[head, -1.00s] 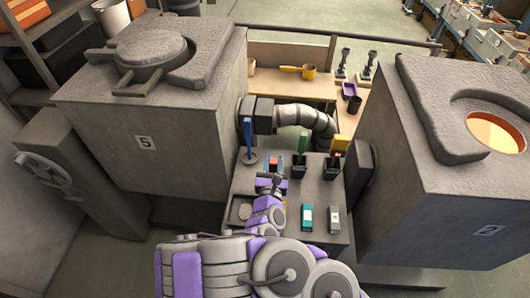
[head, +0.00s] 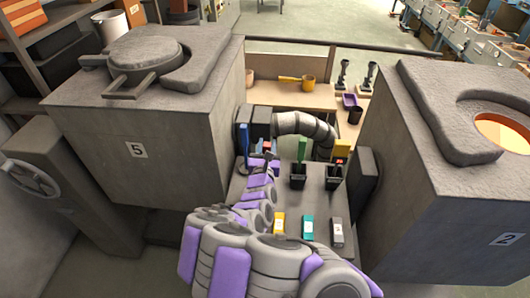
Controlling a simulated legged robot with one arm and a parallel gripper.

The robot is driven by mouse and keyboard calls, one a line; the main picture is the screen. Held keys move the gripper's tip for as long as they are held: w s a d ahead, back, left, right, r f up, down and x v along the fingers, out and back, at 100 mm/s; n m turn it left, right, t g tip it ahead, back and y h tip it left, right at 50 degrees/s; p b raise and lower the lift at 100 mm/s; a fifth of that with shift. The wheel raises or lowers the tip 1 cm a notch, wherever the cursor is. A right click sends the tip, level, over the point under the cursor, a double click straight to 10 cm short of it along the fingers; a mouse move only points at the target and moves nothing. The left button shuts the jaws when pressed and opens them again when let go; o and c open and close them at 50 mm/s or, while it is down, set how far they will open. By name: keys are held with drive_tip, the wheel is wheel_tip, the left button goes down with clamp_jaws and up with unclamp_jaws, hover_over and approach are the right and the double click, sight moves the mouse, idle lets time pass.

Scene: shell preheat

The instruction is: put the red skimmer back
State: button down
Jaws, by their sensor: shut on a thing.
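My gripper (head: 264,158) is at the back of the small grey bench between the two furnace blocks, small in the head view. It is shut on the red skimmer, whose red part (head: 267,146) shows just above the jaws. The rest of the skimmer is hidden by my gripper and arm. A blue-handled tool (head: 244,138) stands upright just left of it. To the right, a green-handled tool (head: 302,148) stands at a black holder (head: 298,176). A second black holder (head: 334,176) has a red-topped piece and a yellow piece (head: 341,150) near it.
Yellow (head: 279,222), teal (head: 308,227) and grey (head: 337,231) blocks lie on the bench front. Furnace block 5 (head: 150,170) rises at left and block 2 (head: 470,220) at right. A thick grey duct (head: 305,122) crosses behind. A yellow dipper (head: 308,80) lies on the back shelf.

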drive_tip(key=w+f, duration=0.1)
drive_tip(key=f, duration=0.1)
drive_tip(key=w+a+f+b, duration=0.1)
drive_tip(key=f, duration=0.1)
drive_tip(key=shift+w+a+b, duration=0.1)
drive_tip(key=shift+a+b, duration=0.05)
drive_tip(key=shift+b, duration=0.15)
drive_tip(key=shift+r, duration=0.15)
drive_tip(key=shift+d, duration=0.2)
drive_tip(key=c, duration=0.8)
unclamp_jaws()
drive_tip(key=shift+a, duration=0.2)
drive_tip(key=shift+o, duration=0.2)
